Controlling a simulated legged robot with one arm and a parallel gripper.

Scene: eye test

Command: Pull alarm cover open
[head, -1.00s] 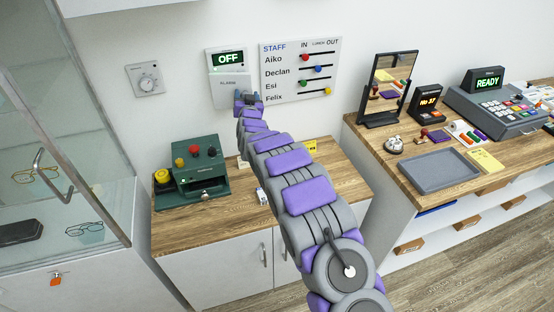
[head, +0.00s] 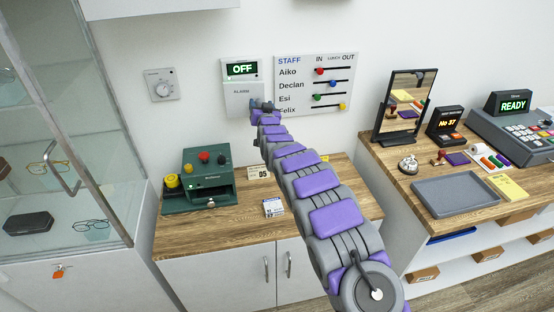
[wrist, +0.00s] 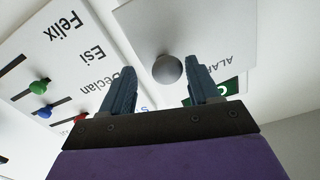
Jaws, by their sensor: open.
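The white alarm box (head: 241,69) is on the wall, its display reading OFF in green. Its white cover (head: 238,100), labelled ALARM, is the flat panel below the display and looks shut. In the wrist view the cover (wrist: 150,25) appears upside down with a round grey knob (wrist: 168,69). My gripper (head: 262,105) is at the cover's lower right in the head view, where it hides the knob. In the wrist view my gripper (wrist: 161,70) is open, and the knob appears between its fingertips. I see no finger touching the knob; its depth is unclear.
The staff board (head: 315,83) with coloured sliders hangs close on the right. A thermostat (head: 161,85) is on the wall to the left. A green machine (head: 208,180) and a small box (head: 273,207) stand on the cabinet top below. A glass case (head: 60,130) stands left.

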